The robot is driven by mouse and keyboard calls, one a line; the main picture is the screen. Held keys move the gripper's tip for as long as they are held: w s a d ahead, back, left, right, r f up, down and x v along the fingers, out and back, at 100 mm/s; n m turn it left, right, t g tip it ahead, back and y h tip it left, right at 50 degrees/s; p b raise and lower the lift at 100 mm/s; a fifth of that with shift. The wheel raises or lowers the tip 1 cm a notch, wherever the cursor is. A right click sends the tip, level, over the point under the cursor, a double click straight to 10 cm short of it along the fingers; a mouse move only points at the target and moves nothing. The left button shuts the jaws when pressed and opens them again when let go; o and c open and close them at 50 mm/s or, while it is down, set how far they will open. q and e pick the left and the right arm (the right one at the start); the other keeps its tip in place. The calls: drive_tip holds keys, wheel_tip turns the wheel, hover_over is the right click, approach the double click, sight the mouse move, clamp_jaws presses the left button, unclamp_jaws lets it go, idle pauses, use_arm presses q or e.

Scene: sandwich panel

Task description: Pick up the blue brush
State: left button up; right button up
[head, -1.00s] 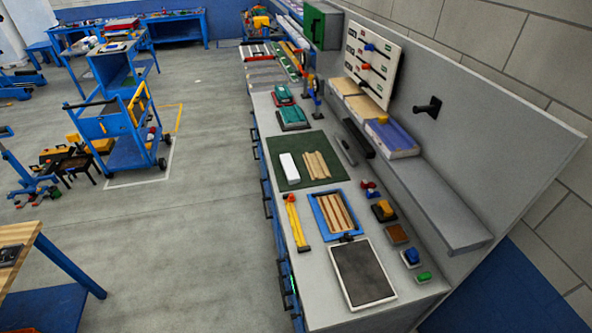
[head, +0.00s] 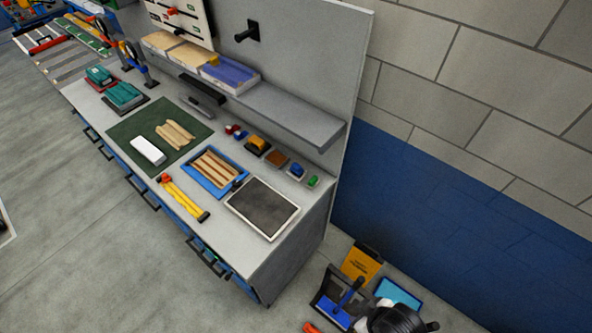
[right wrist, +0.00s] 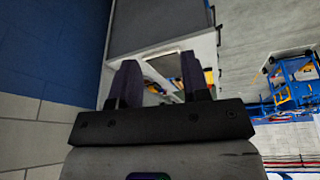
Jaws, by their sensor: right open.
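A blue long-handled item that looks like a brush (head: 349,292) rests in or against a black dustpan-like thing (head: 325,283) on the floor, right of the bench's end. Its lower part is partly cut off or hard to make out. A small blue item (head: 296,170) also sits on the bench near its right end; it is too small to identify. My right gripper (right wrist: 158,78) shows in the right wrist view, with its two dark fingers apart and nothing seen between them.
The workbench (head: 268,255) carries a dark-topped tray (head: 262,208), a blue tray (head: 198,184) with wooden pieces, and a yellow tool (head: 183,198).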

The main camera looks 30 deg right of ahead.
drive_tip(key=shift+o, duration=0.2)
drive_tip(key=o, duration=1)
